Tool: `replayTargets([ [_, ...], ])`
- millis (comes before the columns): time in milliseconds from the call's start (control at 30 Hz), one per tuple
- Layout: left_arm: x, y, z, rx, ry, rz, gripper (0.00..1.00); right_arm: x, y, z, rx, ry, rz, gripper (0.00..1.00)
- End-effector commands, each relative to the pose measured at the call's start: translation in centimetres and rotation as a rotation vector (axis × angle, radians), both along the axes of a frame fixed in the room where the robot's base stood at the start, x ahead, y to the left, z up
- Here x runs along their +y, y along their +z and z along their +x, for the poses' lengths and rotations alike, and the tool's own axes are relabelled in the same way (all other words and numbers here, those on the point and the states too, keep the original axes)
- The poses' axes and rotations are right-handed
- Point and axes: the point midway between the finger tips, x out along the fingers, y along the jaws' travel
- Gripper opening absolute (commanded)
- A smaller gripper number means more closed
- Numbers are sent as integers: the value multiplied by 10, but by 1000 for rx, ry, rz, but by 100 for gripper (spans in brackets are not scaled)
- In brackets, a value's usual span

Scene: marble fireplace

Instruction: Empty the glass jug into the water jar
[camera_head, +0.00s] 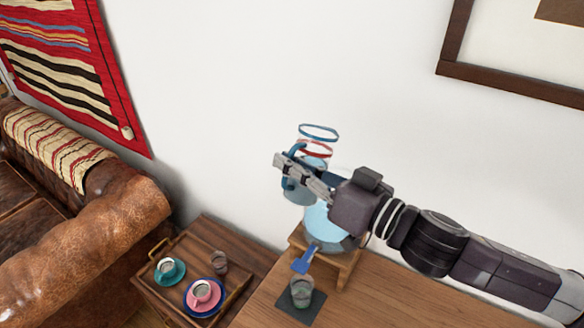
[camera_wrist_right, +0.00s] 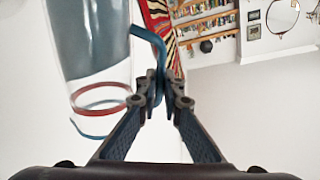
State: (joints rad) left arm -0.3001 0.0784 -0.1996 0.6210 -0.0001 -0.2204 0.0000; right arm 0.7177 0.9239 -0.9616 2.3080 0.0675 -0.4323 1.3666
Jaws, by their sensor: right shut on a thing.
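The glass jug (camera_head: 298,190) has a blue handle, a red ring and a blue rim, and grey-blue water shows in its lower part. It is roughly upright, above the water jar. My right gripper (camera_head: 298,172) is shut on the handle; the wrist view shows the fingertips (camera_wrist_right: 164,98) closed around it beside the jug (camera_wrist_right: 90,45). The water jar (camera_head: 324,222) is rounded, holds light blue water and sits on a wooden stand with a blue tap (camera_head: 304,260). The jug and gripper hide the jar's top. My left gripper is not in view.
A small glass (camera_head: 302,288) stands on a dark coaster (camera_head: 290,310) below the tap. The wooden top (camera_head: 400,300) at right is clear.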

Motion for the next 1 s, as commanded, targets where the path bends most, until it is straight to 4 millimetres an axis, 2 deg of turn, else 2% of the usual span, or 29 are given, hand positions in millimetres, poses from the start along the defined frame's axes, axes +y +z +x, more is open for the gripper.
replayTargets([
  [67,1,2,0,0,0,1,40,-1,10,1,49,1,55,0],
  [100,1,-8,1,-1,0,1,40,-1,-3,1,57,0,58,0],
  [367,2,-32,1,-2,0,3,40,-6,-27,6,95,-1,95,0],
  [500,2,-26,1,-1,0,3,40,-9,-12,9,183,0,185,0],
  [600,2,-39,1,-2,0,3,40,-11,-27,12,213,1,210,0],
  [800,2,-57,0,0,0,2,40,-16,-44,17,247,0,241,0],
  [867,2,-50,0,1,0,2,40,-19,-32,20,281,1,279,0],
  [1000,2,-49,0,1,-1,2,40,-26,-25,27,380,0,372,0],
])
